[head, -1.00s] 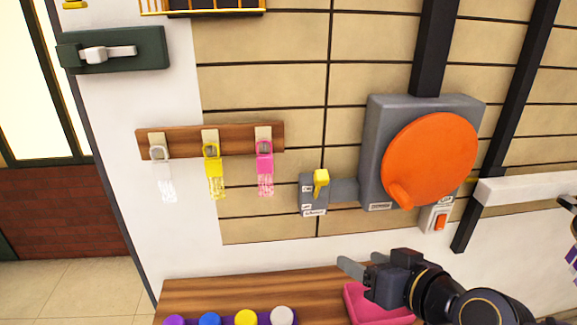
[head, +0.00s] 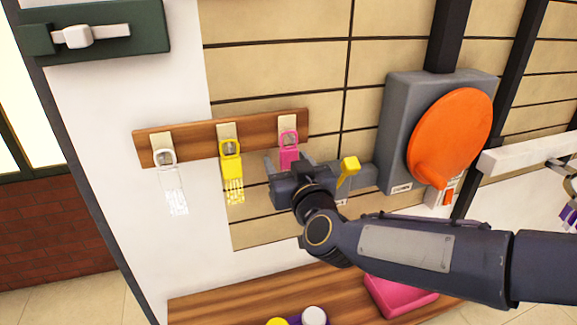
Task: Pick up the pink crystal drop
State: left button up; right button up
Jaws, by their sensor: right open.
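The pink crystal drop (head: 289,153) hangs from the rightmost hook of a wooden rack (head: 190,141) on the wall. Its pink top shows; its clear lower part is hidden behind my right gripper. My right gripper (head: 277,168) is open, with its fingers at the drop's lower left and in front of it. I cannot tell whether they touch it. A yellow drop (head: 232,168) and a clear white drop (head: 171,183) hang on the other hooks. My left gripper is not in view.
A grey box with an orange disc (head: 450,135) and a yellow lever (head: 348,171) are to the right of my gripper. Below are a wooden shelf (head: 225,303), a pink tray (head: 398,296) and round pieces, one white (head: 314,316).

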jog(key=shift+w+a, duration=0.2)
jog(key=shift+w, duration=0.45)
jog(key=c, duration=1.1)
jog(key=shift+r, duration=0.1)
